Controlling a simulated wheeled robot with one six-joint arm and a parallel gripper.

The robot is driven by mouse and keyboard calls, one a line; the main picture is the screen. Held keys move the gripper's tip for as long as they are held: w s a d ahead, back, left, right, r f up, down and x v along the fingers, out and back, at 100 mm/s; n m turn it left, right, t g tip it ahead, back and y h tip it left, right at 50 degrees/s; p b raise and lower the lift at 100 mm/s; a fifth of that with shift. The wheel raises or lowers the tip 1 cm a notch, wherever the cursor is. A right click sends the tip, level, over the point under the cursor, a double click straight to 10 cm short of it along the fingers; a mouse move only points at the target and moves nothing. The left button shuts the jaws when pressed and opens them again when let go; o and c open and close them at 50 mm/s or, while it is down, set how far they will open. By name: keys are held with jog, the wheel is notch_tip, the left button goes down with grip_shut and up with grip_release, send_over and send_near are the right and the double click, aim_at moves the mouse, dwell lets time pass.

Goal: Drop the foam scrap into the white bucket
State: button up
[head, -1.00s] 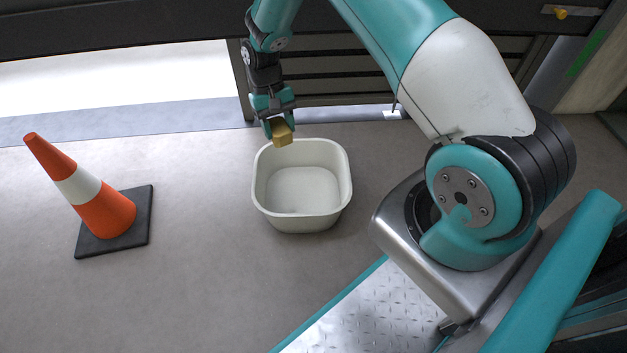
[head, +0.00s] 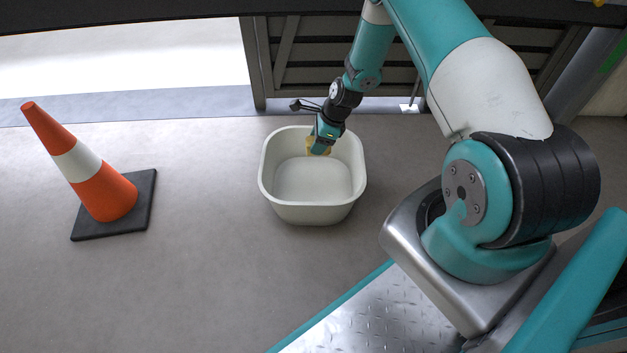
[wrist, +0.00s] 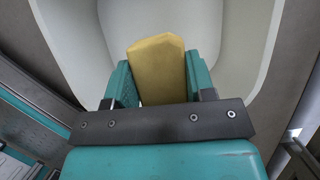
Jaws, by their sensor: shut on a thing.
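The white bucket (head: 312,213) stands on the floor, open at the top and empty as far as I can see. My gripper (head: 320,146) is over the back part of its opening, pointing down. It is shut on the yellow foam scrap (head: 311,148), which is mostly hidden behind the fingers in the head view. In the wrist view the foam scrap (wrist: 158,70) sits between both fingers of my gripper (wrist: 160,82), with the pale inner wall of the bucket (wrist: 75,45) around it. I cannot tell exactly how deep the scrap hangs.
An orange and white traffic cone (head: 88,175) on a black base stands to the left of the bucket. A dark slatted frame (head: 300,62) rises behind the bucket.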

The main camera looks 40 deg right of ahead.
notch_tip(320, 180, down, 5)
jog(key=b, duration=0.4)
jog(key=shift+r, duration=0.15)
jog(key=o, duration=1)
jog(key=shift+c, duration=0.2)
jog(key=shift+r, duration=0.1)
jog(key=p+v, duration=0.9)
jog(key=v, duration=0.8)
jog(key=shift+r, duration=0.2)
